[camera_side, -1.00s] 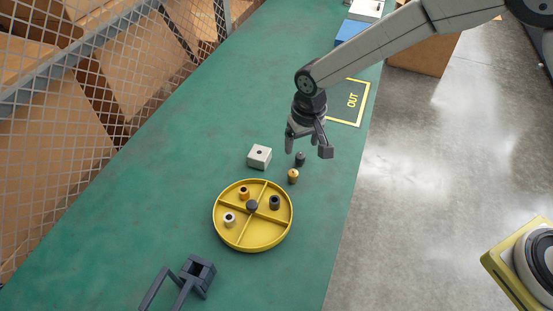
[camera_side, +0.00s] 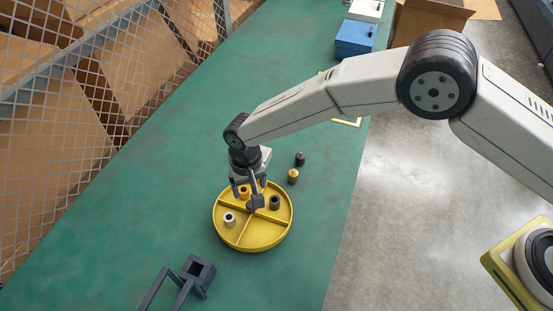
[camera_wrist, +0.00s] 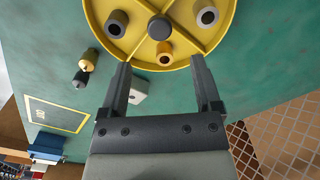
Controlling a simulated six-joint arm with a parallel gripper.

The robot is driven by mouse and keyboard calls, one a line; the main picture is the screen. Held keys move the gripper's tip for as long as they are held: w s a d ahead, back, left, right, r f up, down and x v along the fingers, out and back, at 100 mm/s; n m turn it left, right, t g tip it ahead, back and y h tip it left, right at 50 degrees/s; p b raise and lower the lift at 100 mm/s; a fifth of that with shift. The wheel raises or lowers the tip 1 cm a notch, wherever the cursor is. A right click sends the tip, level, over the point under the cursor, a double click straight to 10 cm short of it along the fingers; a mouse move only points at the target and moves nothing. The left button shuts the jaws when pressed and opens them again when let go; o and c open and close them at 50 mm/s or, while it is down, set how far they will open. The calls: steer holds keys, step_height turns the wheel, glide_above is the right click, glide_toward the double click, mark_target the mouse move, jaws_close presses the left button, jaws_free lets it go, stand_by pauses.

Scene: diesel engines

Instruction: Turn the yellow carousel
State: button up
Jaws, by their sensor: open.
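The yellow carousel (camera_side: 252,240) is a round, shallow tray on the green bench, split by cross walls into compartments. It holds a white bushing (camera_side: 229,219), a dark bushing (camera_side: 275,202) and an orange bushing (camera_side: 243,193). Its dark central knob (camera_wrist: 159,27) shows in the wrist view; in the side view my gripper mostly hides it. My gripper (camera_side: 250,200) is above the carousel's far part, by the knob and the orange bushing. In the wrist view my gripper (camera_wrist: 160,72) is open, with nothing between its fingers; the knob lies beyond the fingertips.
A black part (camera_side: 300,159) and a brass part (camera_side: 293,176) stand beyond the carousel. A white block (camera_wrist: 138,92) is partly hidden behind my gripper in the side view. A dark grey fixture (camera_side: 197,274) stands nearer the camera. Mesh fencing (camera_side: 60,120) runs along the left.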

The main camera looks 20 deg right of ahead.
mark_target(252, 210)
steer(key=shift+f, duration=3.75)
jaws_close()
